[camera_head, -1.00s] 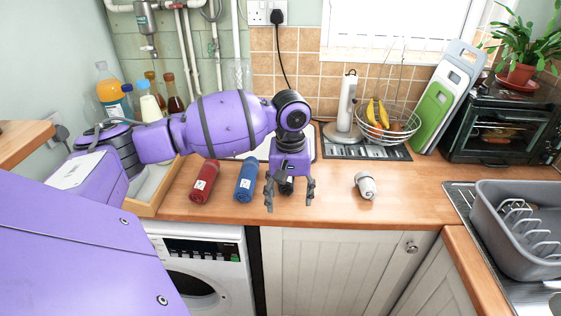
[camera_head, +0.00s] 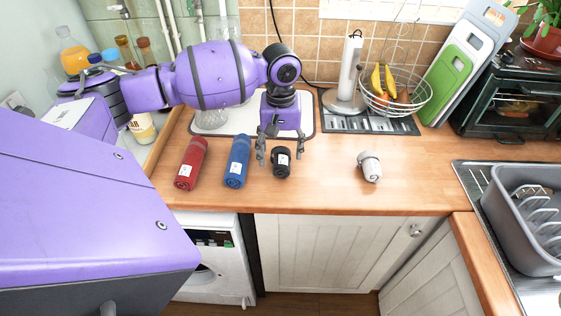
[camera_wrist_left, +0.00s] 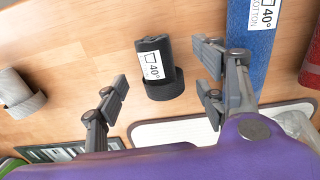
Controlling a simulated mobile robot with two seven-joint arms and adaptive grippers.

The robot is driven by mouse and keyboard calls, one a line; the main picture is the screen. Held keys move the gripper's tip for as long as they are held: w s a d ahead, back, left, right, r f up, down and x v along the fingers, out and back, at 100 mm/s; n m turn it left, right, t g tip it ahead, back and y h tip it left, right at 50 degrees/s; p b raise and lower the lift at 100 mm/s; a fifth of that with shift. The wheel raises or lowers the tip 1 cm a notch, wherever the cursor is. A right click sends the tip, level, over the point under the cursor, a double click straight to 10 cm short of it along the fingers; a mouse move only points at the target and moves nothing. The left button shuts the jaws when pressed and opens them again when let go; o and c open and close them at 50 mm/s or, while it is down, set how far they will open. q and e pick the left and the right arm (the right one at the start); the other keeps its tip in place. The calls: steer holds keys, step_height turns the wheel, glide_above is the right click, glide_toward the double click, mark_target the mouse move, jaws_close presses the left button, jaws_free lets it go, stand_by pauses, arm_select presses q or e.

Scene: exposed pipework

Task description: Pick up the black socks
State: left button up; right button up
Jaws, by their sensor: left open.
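The black socks (camera_head: 281,162) are a short rolled bundle with a white label, lying on the wooden counter. They also show in the left wrist view (camera_wrist_left: 160,85), between and beyond the fingertips, apart from them. My left gripper (camera_head: 280,156) is open and empty, pointing down just behind the socks in the head view. Its spread fingers also show in the left wrist view (camera_wrist_left: 162,82). My right gripper is not in view.
A blue roll (camera_head: 237,161) and a red roll (camera_head: 190,164) lie left of the socks. Grey rolled socks (camera_head: 370,167) lie to the right. A white board (camera_head: 216,127) is behind. The counter between black and grey socks is clear.

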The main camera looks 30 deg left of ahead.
arm_select(q)
step_height(320, 180, down, 3)
steer(key=shift+r, duration=0.1)
steer(key=c, duration=1.2)
steer(key=shift+c, duration=0.2)
